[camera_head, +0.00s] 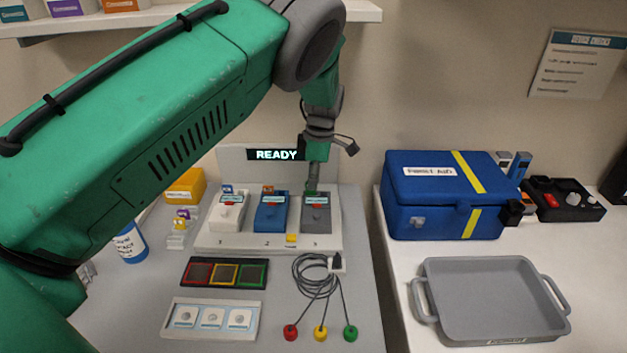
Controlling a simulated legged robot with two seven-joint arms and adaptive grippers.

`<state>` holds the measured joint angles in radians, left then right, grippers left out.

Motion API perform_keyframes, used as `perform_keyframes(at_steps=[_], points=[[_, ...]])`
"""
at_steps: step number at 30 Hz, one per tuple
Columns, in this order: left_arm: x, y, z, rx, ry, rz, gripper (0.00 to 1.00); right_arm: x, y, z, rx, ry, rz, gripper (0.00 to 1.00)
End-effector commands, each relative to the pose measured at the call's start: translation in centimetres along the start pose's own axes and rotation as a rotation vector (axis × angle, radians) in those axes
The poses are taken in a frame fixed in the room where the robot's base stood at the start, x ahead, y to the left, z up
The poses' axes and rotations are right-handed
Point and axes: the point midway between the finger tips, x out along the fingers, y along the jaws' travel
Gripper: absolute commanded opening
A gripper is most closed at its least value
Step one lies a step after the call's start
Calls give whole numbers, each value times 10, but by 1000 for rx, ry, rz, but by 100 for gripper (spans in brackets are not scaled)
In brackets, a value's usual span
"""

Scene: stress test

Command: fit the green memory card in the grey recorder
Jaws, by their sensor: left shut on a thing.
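The grey recorder (317,217) stands at position 3, the right end of a white stand (225,241). My left gripper (312,184) points straight down over the recorder's back top edge. It is shut on the green memory card (312,193), of which only a small green strip shows at the recorder's top. I cannot tell whether the card is in the slot or just above it. The fingertips are small and partly blend with the recorder. My right gripper is not in view.
A white recorder (227,214) and a blue recorder (270,214) stand left of the grey one, each with a card at its top. A cable coil (313,275) lies in front. A blue case (425,205) and an empty grey tray (490,295) are on the right table.

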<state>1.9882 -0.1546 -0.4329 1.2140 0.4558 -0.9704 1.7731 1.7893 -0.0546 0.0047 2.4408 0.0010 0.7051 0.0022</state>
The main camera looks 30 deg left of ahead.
Motion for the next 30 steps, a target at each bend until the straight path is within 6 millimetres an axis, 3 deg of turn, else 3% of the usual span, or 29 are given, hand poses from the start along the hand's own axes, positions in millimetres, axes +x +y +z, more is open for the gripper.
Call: perform_keyframes(at_steps=[30], points=[[8, 0, 1, 0, 0, 0, 0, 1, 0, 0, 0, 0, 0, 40]])
